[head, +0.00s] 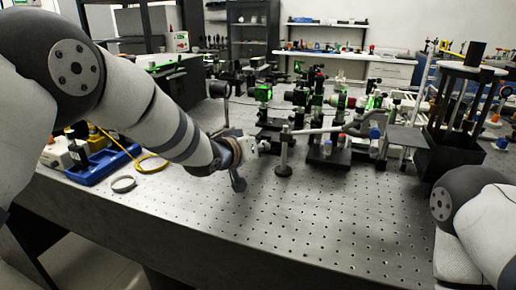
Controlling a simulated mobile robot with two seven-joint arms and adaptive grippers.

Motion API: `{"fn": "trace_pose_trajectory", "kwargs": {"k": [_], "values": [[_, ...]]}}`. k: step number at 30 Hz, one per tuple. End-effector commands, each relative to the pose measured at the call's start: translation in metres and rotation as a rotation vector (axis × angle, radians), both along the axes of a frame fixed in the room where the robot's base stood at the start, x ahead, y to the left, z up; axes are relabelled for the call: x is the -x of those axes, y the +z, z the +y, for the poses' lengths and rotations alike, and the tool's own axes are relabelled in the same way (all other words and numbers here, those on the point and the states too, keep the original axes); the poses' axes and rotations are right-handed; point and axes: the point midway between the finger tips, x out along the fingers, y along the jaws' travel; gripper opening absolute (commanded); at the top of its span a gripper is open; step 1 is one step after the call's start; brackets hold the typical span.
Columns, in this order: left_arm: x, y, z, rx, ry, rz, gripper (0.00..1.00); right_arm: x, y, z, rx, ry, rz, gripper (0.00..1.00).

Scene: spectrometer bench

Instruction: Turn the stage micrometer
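My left arm reaches in from the left over the optical table (330,225). A stage micrometer cannot be told apart among the small dark mounts (328,155). Only part of my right arm shows at the lower right; its gripper is out of view.
A horizontal grey tube (320,130) runs right from the post. A tall black frame (465,105) stands at the right. A blue tray (100,163), a yellow cable (152,164) and a ring (123,184) lie at the left. The front of the perforated tabletop is clear.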

Motion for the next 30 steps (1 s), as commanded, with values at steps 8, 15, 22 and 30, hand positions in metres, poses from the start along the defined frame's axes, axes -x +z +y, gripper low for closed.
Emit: {"fn": "trace_pose_trajectory", "kwargs": {"k": [8,15,22,30], "values": [[0.0002,0.0005,-0.0014,-0.137,-0.002,-0.047,0.0,0.0001,-0.0001,0.0,0.0,0.0,0.0,0.0],[0.0003,0.0002,-0.0012,-0.191,-0.001,-0.062,0.0,0.0002,-0.0001,0.0,0.0,0.0,0.001,0.0],[0.0003,0.0,-0.001,-0.201,-0.001,-0.066,0.0,0.0002,-0.0002,0.0,0.0,0.0,0.001,0.0],[0.0002,-0.0001,-0.0011,-0.2,0.0,-0.065,0.27,0.0002,-0.0002,0.0,0.0,0.0,0.001,0.0]]}}
